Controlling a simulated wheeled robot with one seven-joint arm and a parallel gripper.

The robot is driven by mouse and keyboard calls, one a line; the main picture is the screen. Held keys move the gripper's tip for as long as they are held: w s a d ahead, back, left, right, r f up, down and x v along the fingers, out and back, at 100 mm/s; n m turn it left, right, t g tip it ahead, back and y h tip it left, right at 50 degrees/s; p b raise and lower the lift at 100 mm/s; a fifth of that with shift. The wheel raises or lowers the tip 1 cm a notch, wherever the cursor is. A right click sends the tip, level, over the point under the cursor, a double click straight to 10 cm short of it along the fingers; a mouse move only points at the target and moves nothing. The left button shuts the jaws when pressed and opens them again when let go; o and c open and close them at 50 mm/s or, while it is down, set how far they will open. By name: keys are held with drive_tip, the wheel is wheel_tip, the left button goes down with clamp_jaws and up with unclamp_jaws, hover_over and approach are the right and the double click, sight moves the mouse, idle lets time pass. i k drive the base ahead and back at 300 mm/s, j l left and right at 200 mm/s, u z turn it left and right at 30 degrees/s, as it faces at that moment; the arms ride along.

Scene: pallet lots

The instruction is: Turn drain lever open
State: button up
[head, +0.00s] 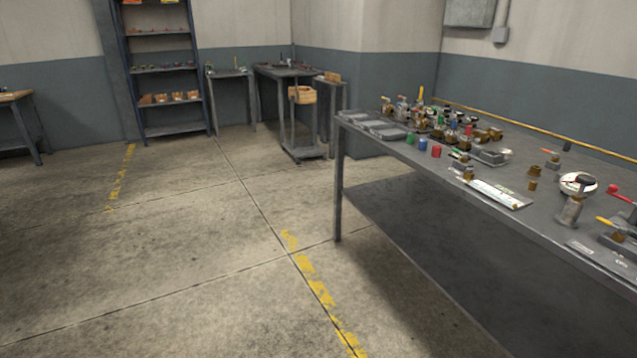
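A long grey workbench (400,152) on the right carries many small valves and fittings. At its right end a red-handled lever (618,191) reaches the picture edge. Just below it a yellow-handled lever (612,223) sits on a brass and grey valve body. A grey fitting with a white round dial (577,184) stands left of these. I cannot tell which lever is the drain lever; the labels on the bench are too small to read. My gripper is not in view.
Coloured caps (423,145) and a white sheet (499,193) lie along the bench's near edge. A cart (304,152) with a wooden box stands at the back, near a blue shelf rack (169,105). The floor (190,240) left of the bench is clear.

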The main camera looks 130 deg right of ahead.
sight(622, 230)
drive_tip(key=u, duration=5.55)
